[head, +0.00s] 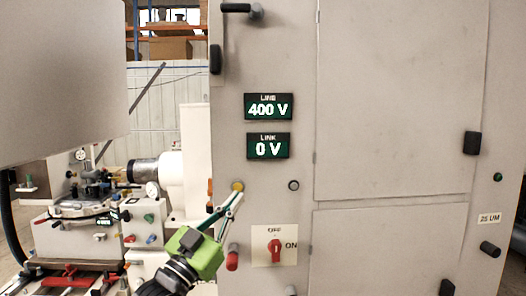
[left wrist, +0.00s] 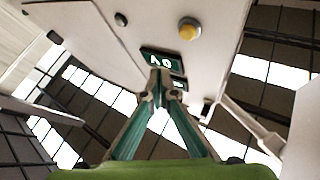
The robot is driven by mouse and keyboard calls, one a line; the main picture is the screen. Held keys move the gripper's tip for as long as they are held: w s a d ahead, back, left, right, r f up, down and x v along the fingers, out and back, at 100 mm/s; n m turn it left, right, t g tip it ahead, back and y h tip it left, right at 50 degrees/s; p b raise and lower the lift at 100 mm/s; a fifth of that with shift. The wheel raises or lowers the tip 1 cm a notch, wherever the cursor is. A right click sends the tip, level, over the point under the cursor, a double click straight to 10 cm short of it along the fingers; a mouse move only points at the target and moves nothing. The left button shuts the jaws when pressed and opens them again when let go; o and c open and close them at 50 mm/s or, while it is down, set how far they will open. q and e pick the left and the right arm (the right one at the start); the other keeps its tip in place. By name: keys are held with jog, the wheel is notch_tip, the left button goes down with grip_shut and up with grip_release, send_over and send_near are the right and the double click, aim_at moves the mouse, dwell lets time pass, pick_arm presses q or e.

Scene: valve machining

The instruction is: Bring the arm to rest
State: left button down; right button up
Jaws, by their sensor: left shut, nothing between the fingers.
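My left gripper (head: 236,192) reaches up from the bottom of the head view in front of a grey cabinet (head: 390,110). Its green body is tilted, and its thin fingers are shut with nothing between them. The tips appear beside a yellow round button (head: 237,185) on the cabinet; I cannot tell if they touch it in this view. In the left wrist view the closed fingers (left wrist: 160,82) point at the panel, and the yellow button (left wrist: 188,30) shows apart from the tips, up and to the right. My right gripper is not in view.
The cabinet carries a LINE display (head: 268,107) reading 400 V, a LINK display (head: 268,146) reading 0 V and a red rotary switch (head: 274,248). Black handles (head: 471,143) stick out at right. A machine with gauges (head: 95,190) stands at left. A grey panel (head: 60,80) fills the upper left.

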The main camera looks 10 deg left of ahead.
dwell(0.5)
pick_arm(q)
jog(key=s+d+f+n+g+y, duration=0.1)
jog(key=s+f+g, duration=0.1)
jog(key=f, duration=0.7)
jog(key=s+d+f+g+y, duration=0.1)
jog(key=s+f+g+y, duration=0.15)
jog(key=f, duration=0.65)
jog(key=s+d+f+n+g+y, duration=0.1)
jog(key=s+d+f+g, duration=0.1)
jog(key=f, duration=0.7)
jog(key=s+a+f+n+g+y, duration=0.15)
jog(key=s+f+g, duration=0.45)
jog(key=s+f, duration=0.75)
jog(key=s+a+f+n+g+y, duration=0.1)
jog(key=s+a+f+g, duration=0.15)
jog(key=s+f, duration=0.45)
jog(key=s+a+f+n+g+y, duration=0.1)
jog(key=s+f+g+y, duration=0.15)
jog(key=s, duration=0.95)
notch_tip(320, 180, down, 26)
jog(key=s+f+g, duration=0.1)
jog(key=s+g, duration=0.1)
jog(key=s+a+f+g, duration=0.1)
jog(key=s+a+f, duration=0.1)
jog(key=s+f, duration=1.3)
jog(key=shift+s+a+f+m+h, duration=0.35)
jog(key=shift+s+m, duration=0.1)
jog(key=shift+s, duration=0.6)
